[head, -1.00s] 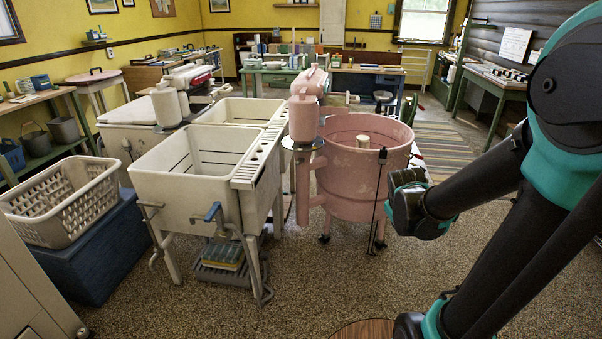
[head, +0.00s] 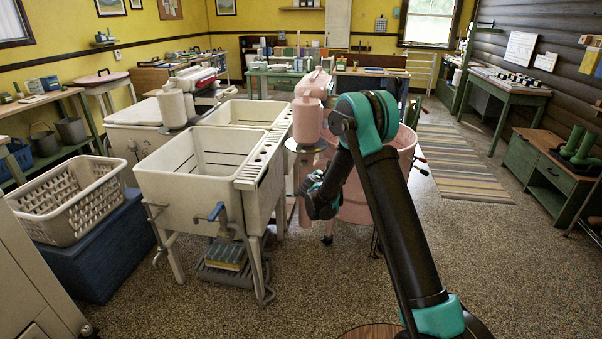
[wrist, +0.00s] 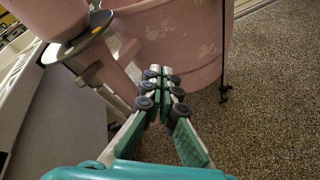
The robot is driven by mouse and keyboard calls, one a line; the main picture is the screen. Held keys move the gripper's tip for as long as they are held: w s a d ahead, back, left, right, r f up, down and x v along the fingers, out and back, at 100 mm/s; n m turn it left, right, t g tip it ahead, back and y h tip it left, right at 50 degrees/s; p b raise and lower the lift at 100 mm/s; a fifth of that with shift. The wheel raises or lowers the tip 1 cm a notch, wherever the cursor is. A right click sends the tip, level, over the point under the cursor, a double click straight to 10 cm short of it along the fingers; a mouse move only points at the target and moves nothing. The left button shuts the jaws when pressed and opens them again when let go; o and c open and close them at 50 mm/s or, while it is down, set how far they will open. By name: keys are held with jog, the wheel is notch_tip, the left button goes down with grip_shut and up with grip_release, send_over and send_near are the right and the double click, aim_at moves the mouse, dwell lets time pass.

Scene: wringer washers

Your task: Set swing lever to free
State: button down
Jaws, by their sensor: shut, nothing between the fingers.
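The pink wringer washer stands mid-room, its tub (head: 405,150) partly hidden behind my arm. Its wringer head (head: 308,95) sits on a post at the tub's left, above a grey disc (head: 303,146). In the wrist view the disc (wrist: 85,38) is at upper left. Below it a short grey-brown lever-like piece (wrist: 89,74) sticks out beside the pink post (wrist: 112,68); I cannot tell its setting. My gripper (wrist: 157,73) is shut and empty, its tips in front of the pink tub (wrist: 185,45), right of the lever-like piece and apart from it.
A white double wash tub (head: 195,185) stands close left of the pink washer. A laundry basket (head: 70,200) sits on a blue chest (head: 95,255) farther left. A thin dark rod (wrist: 223,60) hangs at the pink tub's side. Speckled floor is clear at the right.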

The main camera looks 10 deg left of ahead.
aim_at(301, 166)
jog(key=w+a+f+n+t+y, duration=0.1)
jog(key=a+f+n, duration=0.35)
jog(key=a, duration=0.25)
jog(key=w+a+f+n+t+y, duration=0.2)
jog(key=a+f+n, duration=0.25)
jog(key=a, duration=0.35)
jog(key=w+r, duration=0.2)
jog(key=w, duration=0.8)
jog(key=shift+w+d+r, duration=0.2)
jog(key=shift+w+d, duration=0.1)
jog(key=shift+d, duration=0.15)
jog(key=shift+w+r+g, duration=0.15)
jog(key=shift+r+g, duration=0.6)
jog(key=shift+g, duration=0.05)
jog(key=shift+w+r, duration=0.15)
jog(key=shift+r, duration=0.55)
